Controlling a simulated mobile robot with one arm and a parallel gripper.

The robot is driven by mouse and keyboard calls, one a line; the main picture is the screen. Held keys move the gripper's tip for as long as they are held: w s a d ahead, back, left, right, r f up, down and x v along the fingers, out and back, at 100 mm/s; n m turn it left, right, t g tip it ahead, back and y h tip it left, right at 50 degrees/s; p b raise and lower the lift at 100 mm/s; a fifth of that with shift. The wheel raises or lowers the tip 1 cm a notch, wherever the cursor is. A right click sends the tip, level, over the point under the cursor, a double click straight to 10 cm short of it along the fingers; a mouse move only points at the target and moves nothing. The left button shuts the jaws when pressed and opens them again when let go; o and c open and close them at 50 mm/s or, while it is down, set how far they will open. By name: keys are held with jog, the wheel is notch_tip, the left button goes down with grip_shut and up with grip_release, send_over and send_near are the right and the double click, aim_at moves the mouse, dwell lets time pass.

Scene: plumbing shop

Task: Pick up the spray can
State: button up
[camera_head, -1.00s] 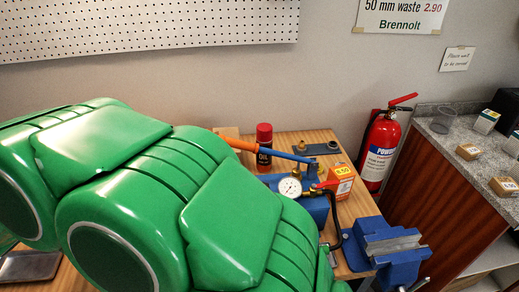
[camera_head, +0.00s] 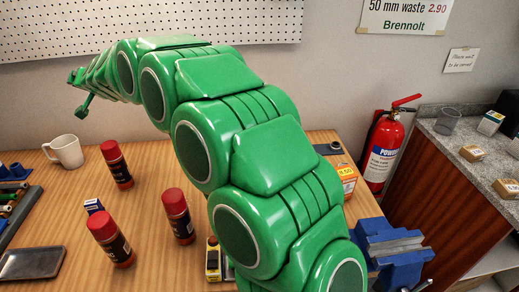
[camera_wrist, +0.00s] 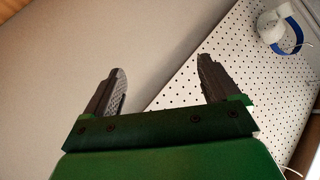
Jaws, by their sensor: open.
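Three dark cans with red caps stand upright on the wooden bench, left of my arm in the head view: a rear can (camera_head: 118,166), a middle can (camera_head: 179,217) and a front can (camera_head: 111,241). Their labels are too small to read, so I cannot tell which is the spray can. My gripper (camera_wrist: 162,86) is open and empty in the wrist view, its two dark fingers wide apart before the wall and pegboard. In the head view the arm's far end is small at the upper left, above and behind the cans. No can shows in the wrist view.
A white mug (camera_head: 66,151), a dark tray (camera_head: 31,263), a small blue-white box (camera_head: 94,206) and a yellow item (camera_head: 213,260) are near the cans. Pegboard (camera_head: 150,25) lines the wall.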

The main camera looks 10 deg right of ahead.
jog(key=w+d+f+n+g+h, duration=0.1)
jog(key=w+d+f+g+h, duration=0.15)
jog(key=d, duration=0.65)
jog(key=w+d+f+g+h, duration=0.1)
jog(key=d+f+g, duration=0.15)
jog(key=d, duration=0.75)
jog(key=w+d+f+n+g+h, duration=0.1)
jog(key=d+f+h, duration=0.15)
jog(key=d, duration=0.65)
jog(key=s+d+m+g+h, duration=0.1)
jog(key=d, duration=0.6)
jog(key=s+d+f+g+h, duration=0.1)
jog(key=s+d+g, duration=0.1)
jog(key=d, duration=0.6)
jog(key=s+d+m+g+h, duration=0.1)
jog(key=d, duration=0.7)
jog(key=shift+s+d+f+m+h, duration=0.25)
jog(key=shift+f+m+h, duration=0.05)
jog(key=shift+f, duration=0.1)
jog(key=shift+s+f, duration=0.1)
jog(key=shift+f, duration=3.65)
jog(key=f, duration=0.2)
jog(key=s+f, duration=0.1)
jog(key=f, duration=0.2)
jog(key=shift+s+f, duration=0.15)
jog(key=shift+f, duration=0.05)
